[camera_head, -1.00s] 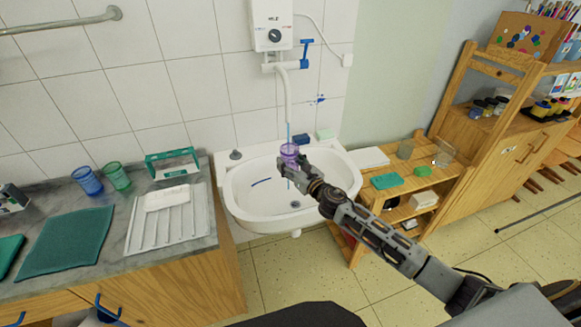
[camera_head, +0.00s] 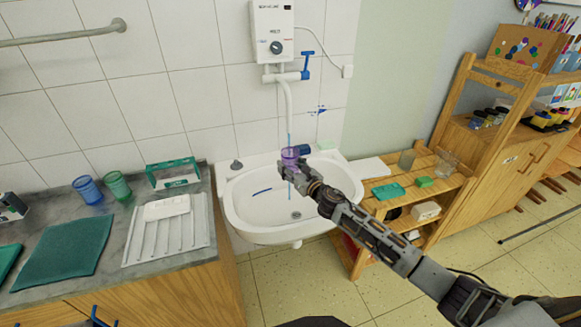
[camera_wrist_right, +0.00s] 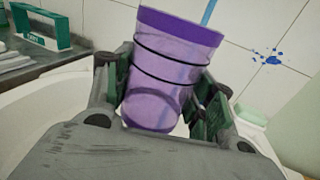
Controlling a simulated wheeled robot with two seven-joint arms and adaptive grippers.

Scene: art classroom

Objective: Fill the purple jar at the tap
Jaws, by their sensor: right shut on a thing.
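The purple jar (camera_head: 290,156) is translucent, with dark bands, and it also shows in the right wrist view (camera_wrist_right: 172,62). My right gripper (camera_head: 287,168) is shut on it, with fingers on both sides. The jar is held over the white sink (camera_head: 238,208), beneath the tap's white spout (camera_head: 289,102). A thin blue stream (camera_head: 290,139) runs down from the spout to the jar, and a blue streak shows below it. The blue tap lever (camera_head: 306,64) is beside the pipe. The water level inside the jar cannot be told. My left gripper is out of view.
A white water heater (camera_head: 273,30) hangs above the sink. The left counter holds a blue cup (camera_head: 88,190), a green cup (camera_head: 117,186), a green-framed rack (camera_head: 173,173) and a white draining tray (camera_head: 140,248). A wooden shelf (camera_head: 357,262) stands close to the sink's right.

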